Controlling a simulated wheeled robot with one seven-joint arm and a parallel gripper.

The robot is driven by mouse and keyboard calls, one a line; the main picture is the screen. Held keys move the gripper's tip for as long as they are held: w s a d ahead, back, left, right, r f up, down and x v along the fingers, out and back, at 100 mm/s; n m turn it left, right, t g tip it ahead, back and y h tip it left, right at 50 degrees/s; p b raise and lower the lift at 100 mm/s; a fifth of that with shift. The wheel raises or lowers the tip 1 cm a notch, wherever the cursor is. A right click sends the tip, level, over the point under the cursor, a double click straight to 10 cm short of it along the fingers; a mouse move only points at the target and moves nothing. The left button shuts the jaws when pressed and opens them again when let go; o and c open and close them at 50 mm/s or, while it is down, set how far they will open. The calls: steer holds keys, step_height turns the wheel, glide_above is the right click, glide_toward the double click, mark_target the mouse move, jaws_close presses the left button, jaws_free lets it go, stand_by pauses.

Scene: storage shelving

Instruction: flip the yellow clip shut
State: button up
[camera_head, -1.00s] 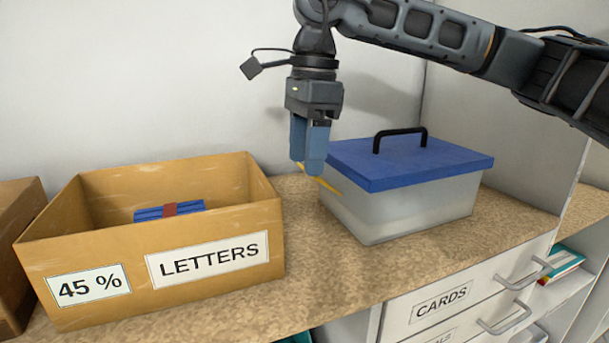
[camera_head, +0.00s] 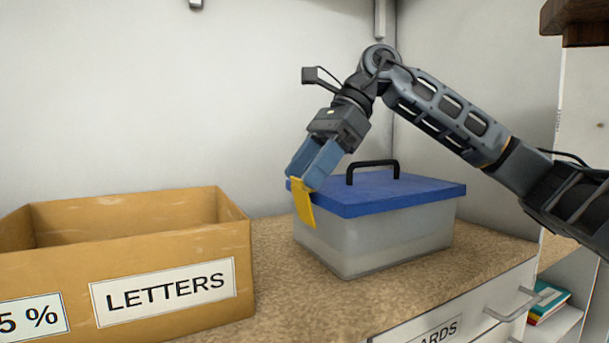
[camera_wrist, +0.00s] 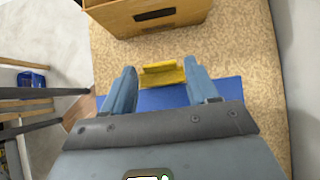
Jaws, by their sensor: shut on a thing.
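The yellow clip (camera_head: 304,204) is at the left end of the storage box's blue lid (camera_head: 385,195). It slants steeply down over the lid edge, against or close to the clear box wall (camera_head: 375,240); I cannot tell whether it is latched. My gripper (camera_head: 303,180) is tilted, its blue fingers at the top of the clip, shut on it. In the wrist view the clip (camera_wrist: 162,75) lies between the two fingertips (camera_wrist: 160,70), past the lid's edge. The fingers hide part of the clip's upper end.
A cardboard box labelled LETTERS (camera_head: 170,290) stands left of the storage box, with a strip of bare speckled counter (camera_head: 270,270) between them. A black handle (camera_head: 372,165) rises from the lid. White drawers (camera_head: 480,310) are below the counter.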

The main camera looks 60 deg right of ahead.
stand_by(0.4)
steer(key=o, duration=1.2)
steer(key=shift+p+v, duration=0.5)
steer(key=shift+v, duration=3.45)
